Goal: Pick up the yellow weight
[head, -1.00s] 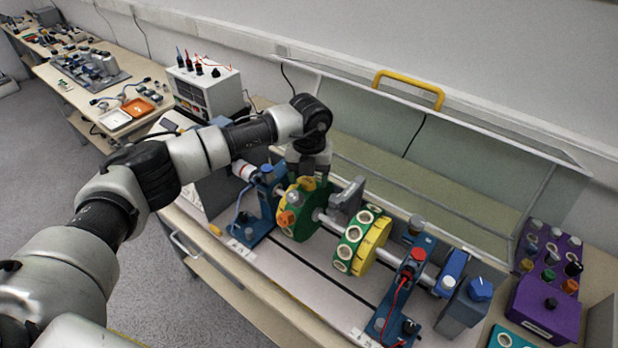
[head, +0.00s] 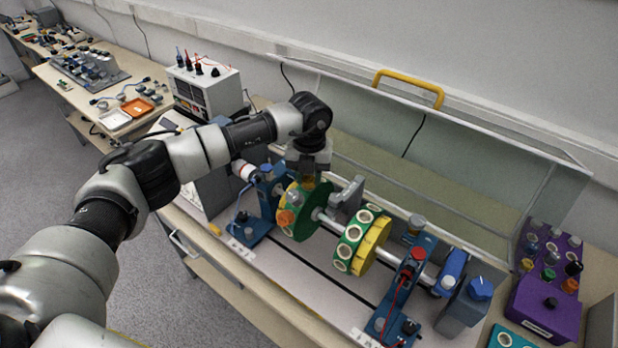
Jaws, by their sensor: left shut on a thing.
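My left gripper (head: 309,180) reaches down from above to the top rim of the left green-and-yellow disc (head: 305,222) on the shaft. It is shut on a small yellowish piece, which I take as the yellow weight (head: 309,184); the fingers hide most of it. I cannot tell whether the weight is still touching the disc. An orange weight (head: 286,217) sits on the front of the same disc. The right disc (head: 376,244) is yellow on its face, with several round holes in its green rim. My right gripper is out of view.
A blue bearing stand (head: 252,222) is left of the disc. A grey bracket (head: 346,196) stands close on the right. The raised clear cover with its yellow handle (head: 408,84) is behind. A purple rack (head: 546,285) holds several weights at the right.

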